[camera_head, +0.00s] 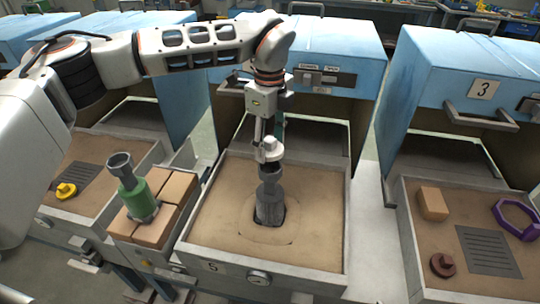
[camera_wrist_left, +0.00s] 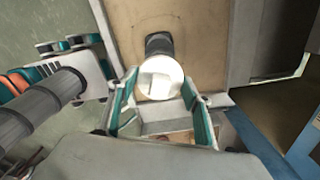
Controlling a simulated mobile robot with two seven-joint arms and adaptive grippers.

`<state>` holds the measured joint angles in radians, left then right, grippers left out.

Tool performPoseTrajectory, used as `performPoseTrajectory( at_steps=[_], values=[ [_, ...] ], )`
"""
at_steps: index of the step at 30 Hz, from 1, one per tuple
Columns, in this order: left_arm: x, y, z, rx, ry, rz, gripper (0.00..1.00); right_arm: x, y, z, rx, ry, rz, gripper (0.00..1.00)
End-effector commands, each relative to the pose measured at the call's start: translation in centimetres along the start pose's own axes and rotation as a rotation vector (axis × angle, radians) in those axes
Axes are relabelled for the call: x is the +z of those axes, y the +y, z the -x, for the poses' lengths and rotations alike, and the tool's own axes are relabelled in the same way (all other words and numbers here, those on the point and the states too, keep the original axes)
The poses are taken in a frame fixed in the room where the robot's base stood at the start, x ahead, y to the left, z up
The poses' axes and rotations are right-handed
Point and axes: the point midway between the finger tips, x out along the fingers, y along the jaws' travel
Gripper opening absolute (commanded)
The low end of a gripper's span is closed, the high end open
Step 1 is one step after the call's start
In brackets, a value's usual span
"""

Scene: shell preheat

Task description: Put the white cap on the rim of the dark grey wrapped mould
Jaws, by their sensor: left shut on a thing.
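The dark grey wrapped mould (camera_head: 270,208) stands upright in a round recess in the sand-coloured bed of the middle tray (camera_head: 318,258). My left gripper (camera_head: 270,138) points down over it, shut on the white cap (camera_head: 270,153). The cap hides the mould's rim there. My right gripper is not in view.
A green mould with a grey cup top (camera_head: 134,186) stands among tan blocks (camera_head: 180,187) left of the middle tray. The left tray holds a yellow piece (camera_head: 66,190). The right tray holds a tan block (camera_head: 432,203), a purple ring (camera_head: 516,218) and a brown piece (camera_head: 443,265). Blue ovens stand behind.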

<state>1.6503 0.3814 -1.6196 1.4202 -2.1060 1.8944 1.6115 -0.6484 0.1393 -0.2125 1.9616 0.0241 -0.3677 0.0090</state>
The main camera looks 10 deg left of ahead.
Motion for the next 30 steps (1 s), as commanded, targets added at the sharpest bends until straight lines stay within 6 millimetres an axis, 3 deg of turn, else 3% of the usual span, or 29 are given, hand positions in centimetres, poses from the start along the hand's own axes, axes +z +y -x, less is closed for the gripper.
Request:
performPoseTrajectory(
  at_steps=[5,13,24,25,27,30],
  values=[
    [0.0,0.0,-1.0,0.0,0.001,-0.001,0.28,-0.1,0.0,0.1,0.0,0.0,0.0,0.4],
    [-0.1,0.1,-4.5,0.001,0.001,-0.001,0.28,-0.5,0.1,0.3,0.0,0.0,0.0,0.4],
    [0.0,0.0,-5.0,-0.001,0.0,-0.002,0.28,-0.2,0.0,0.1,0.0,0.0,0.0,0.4],
    [0.0,0.0,-5.0,-0.001,0.0,-0.002,0.52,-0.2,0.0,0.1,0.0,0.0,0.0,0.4],
    [0.0,0.0,-4.9,-0.001,0.0,-0.002,0.66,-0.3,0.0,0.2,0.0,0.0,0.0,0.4],
    [0.0,0.0,-4.9,-0.001,0.0,-0.002,0.66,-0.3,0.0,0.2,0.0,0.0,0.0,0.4]
  ],
)
